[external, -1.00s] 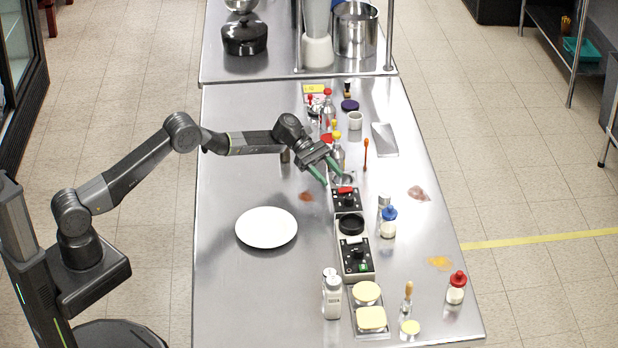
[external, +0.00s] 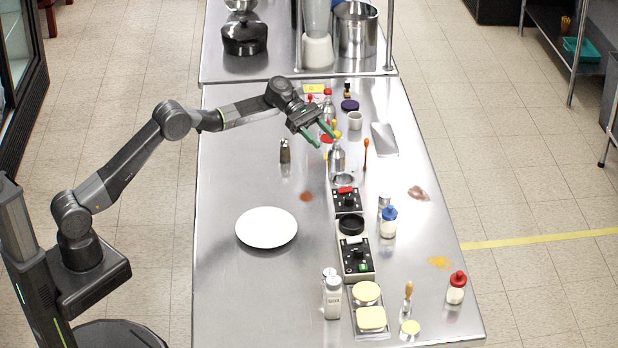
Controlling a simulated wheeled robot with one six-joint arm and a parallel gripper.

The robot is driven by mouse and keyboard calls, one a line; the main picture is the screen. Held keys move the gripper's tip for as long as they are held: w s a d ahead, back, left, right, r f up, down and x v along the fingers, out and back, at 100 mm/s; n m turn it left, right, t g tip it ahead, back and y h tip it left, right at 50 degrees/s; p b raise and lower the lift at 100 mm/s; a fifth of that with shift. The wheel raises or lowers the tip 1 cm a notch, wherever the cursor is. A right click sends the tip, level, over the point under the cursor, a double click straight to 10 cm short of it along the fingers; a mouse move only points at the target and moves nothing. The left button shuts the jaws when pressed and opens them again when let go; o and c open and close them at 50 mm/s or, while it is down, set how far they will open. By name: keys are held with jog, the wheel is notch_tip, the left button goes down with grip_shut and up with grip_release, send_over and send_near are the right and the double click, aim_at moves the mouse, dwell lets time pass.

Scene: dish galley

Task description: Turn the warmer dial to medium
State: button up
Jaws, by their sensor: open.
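Two small warmer-like units stand in a line on the steel counter. The farther one has a black control panel (external: 347,201) with a dark dial and a red piece at its back edge. The nearer one has a black panel (external: 355,258) with a dark dial and a green mark, and a black round dish (external: 351,224) at its far end. The dial settings are too small to read. My gripper (external: 322,138) is open and empty, with green fingers, above the counter behind the farther unit. It is apart from both dials.
A steel squeeze bottle (external: 337,158) stands just behind the farther unit, near my fingers. A pepper mill (external: 285,151) stands to the left. A white plate (external: 266,228) lies left of the units. Salt shakers (external: 333,298) and a blue-capped jar (external: 389,222) stand close by.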

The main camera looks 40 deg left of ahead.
notch_tip(320, 180, down, 13)
jog(key=d+m+t+y+b, duration=0.1)
jog(key=m+t+y+b, duration=0.3)
jog(key=m+t+y, duration=0.95)
jog(key=s+d+r+m+t+h+b, duration=0.25)
jog(key=r+m, duration=0.35)
jog(key=m, duration=1.1)
jog(key=s+d+r+m+t+h+b, duration=0.1)
jog(key=d+r+m+h+b, duration=0.3)
jog(key=m, duration=1.4)
jog(key=m+h+p, duration=0.2)
jog(key=m, duration=0.7)
send_over(345, 200)
jog(key=v, duration=0.5)
notch_tip(345, 200, down, 7)
notch_tip(345, 200, down, 7)
jog(key=shift+r+b, duration=0.1)
jog(key=shift+b, duration=0.25)
jog(key=shift+w+f, duration=0.3)
jog(key=shift+p+x, duration=0.7)
jog(key=shift+x, duration=1.55)
